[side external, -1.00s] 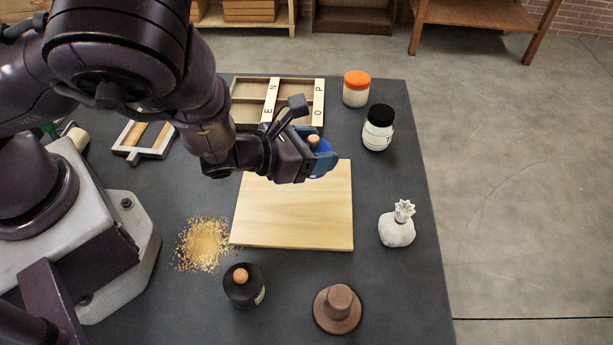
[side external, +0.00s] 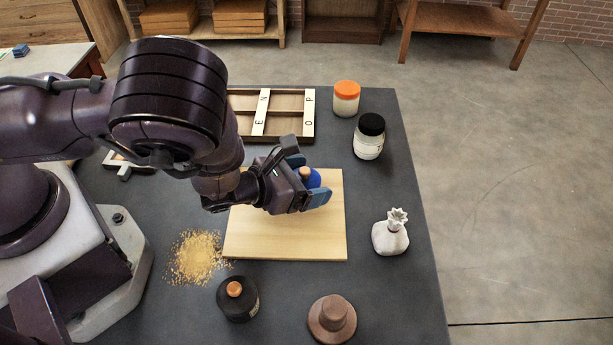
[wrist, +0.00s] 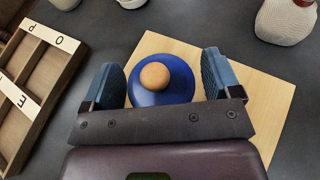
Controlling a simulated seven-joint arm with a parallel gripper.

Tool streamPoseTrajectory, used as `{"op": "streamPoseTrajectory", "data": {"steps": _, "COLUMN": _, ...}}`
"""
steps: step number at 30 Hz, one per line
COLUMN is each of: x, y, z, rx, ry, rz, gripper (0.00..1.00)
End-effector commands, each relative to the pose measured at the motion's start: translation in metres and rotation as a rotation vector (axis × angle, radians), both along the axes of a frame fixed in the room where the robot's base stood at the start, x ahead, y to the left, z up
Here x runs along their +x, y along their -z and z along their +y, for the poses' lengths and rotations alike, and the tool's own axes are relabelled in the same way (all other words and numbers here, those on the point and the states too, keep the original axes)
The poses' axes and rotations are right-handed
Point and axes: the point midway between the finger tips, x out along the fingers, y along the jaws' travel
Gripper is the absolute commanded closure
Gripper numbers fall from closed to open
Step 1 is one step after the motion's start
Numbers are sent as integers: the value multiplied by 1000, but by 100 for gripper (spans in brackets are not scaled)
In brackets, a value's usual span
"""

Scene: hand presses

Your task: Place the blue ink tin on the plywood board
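The blue ink tin (wrist: 150,97), round with a tan knob on top, appears to stand upright on the plywood board (side external: 284,240). In the side view the tin (side external: 315,179) is near the board's far right part, half hidden by my gripper (side external: 306,200). In the wrist view my gripper (wrist: 163,80) has one finger on each side of the tin. The fingers are spread, with a narrow gap at the right and little or none visible at the left. The tin's base is hidden in the side view.
Around the board stand a divided letter tray (side external: 285,139), an orange-lidded jar (side external: 346,98), a black-lidded jar (side external: 369,137), a white sack (side external: 390,233), a black tin (side external: 238,298) and a brown weight (side external: 332,319). Sawdust (side external: 197,257) lies at left. The board's near part is clear.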

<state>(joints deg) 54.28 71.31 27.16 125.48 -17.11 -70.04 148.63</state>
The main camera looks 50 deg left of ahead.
Motion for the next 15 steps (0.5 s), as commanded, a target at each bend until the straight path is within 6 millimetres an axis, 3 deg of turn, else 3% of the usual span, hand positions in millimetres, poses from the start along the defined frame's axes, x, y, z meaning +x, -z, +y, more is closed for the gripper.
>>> {"op": "streamPoseTrajectory", "data": {"steps": 7, "x": 0, "y": -4, "z": 0, "rx": -2, "ry": -2, "rz": -1, "gripper": 17}}
{"op": "streamPoseTrajectory", "data": {"steps": 15, "x": -40, "y": -19, "z": 8, "rx": 2, "ry": 2, "rz": 2, "gripper": 17}}
